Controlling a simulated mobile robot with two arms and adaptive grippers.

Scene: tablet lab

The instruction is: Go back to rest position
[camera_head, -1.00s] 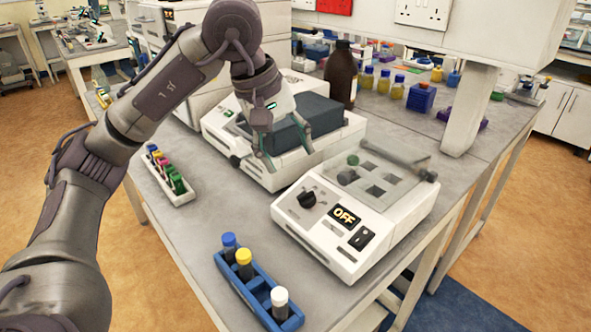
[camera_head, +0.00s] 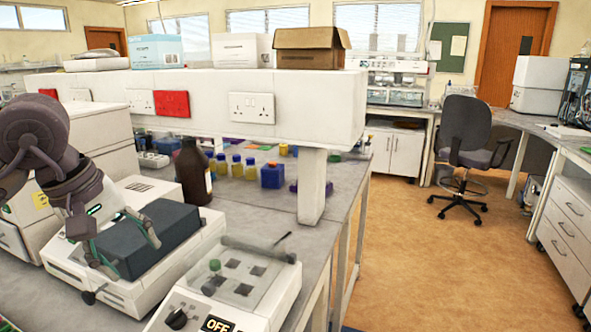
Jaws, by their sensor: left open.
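My left gripper (camera_head: 122,246) is at the left of the head view. Its two fingers are spread and I see nothing held between them. It appears in front of a white machine (camera_head: 120,292) with a dark grey block (camera_head: 152,236) on top. I cannot tell whether the fingers touch the block. My right gripper is not in view.
A brown bottle (camera_head: 190,172) stands behind the machine. A shelf (camera_head: 325,110) overhangs the bench. Open floor (camera_head: 440,265) lies right, with a chair (camera_head: 466,150).

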